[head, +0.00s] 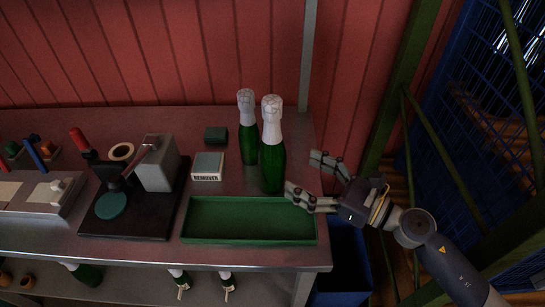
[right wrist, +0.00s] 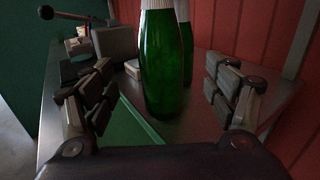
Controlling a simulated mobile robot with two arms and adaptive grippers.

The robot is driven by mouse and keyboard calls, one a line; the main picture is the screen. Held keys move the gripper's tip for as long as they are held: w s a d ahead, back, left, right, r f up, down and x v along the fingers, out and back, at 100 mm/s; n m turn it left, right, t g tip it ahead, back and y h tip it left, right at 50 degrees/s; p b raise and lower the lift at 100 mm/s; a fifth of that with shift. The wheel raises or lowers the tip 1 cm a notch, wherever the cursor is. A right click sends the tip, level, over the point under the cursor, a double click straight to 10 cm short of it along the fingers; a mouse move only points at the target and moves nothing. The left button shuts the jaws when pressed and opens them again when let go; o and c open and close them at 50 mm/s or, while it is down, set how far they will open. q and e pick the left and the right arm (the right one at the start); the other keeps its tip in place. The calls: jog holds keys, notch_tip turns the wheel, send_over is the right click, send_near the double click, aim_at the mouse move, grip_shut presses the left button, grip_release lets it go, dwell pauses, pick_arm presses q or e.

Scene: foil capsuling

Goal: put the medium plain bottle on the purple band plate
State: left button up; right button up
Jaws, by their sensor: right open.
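Two green bottles with white foil tops stand upright on the metal bench in the head view. The nearer bottle (head: 272,165) looks taller than the one behind it (head: 248,145); I cannot tell which is the medium plain one. My right gripper (head: 303,173) is open just right of the nearer bottle, its fingers pointing at it. In the right wrist view the nearer bottle (right wrist: 163,80) stands between and beyond the open fingers, with the other bottle (right wrist: 186,45) partly hidden behind it. I make out no purple band on any plate. My left gripper is not in view.
A green tray (head: 250,237) lies in front of the bottles. A press with a black base (head: 135,228) and teal disc (head: 111,205) stands further left. A shelf below holds more bottles.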

aim_at(285, 162)
jog(key=p+x, duration=0.1)
jog(key=x, duration=0.2)
jog(key=shift+w+a+r, duration=0.15)
jog(key=shift+w+a, duration=0.05)
jog(key=shift+a, duration=0.1)
jog(key=shift+w+a+p, duration=0.35)
jog(key=shift+a, duration=0.1)
jog(key=p+x, duration=0.1)
jog(key=x, duration=0.2)
jog(key=shift+w+a, duration=0.15)
jog(key=shift+a, duration=0.05)
jog(key=shift+w+a+f+p, duration=0.25)
jog(key=shift+a+p, duration=0.05)
jog(key=shift+a, duration=0.1)
jog(key=shift+d, duration=0.1)
jog(key=c, duration=1.8)
jog(key=shift+r, duration=0.15)
grip_shut()
jog(key=shift+r, duration=0.1)
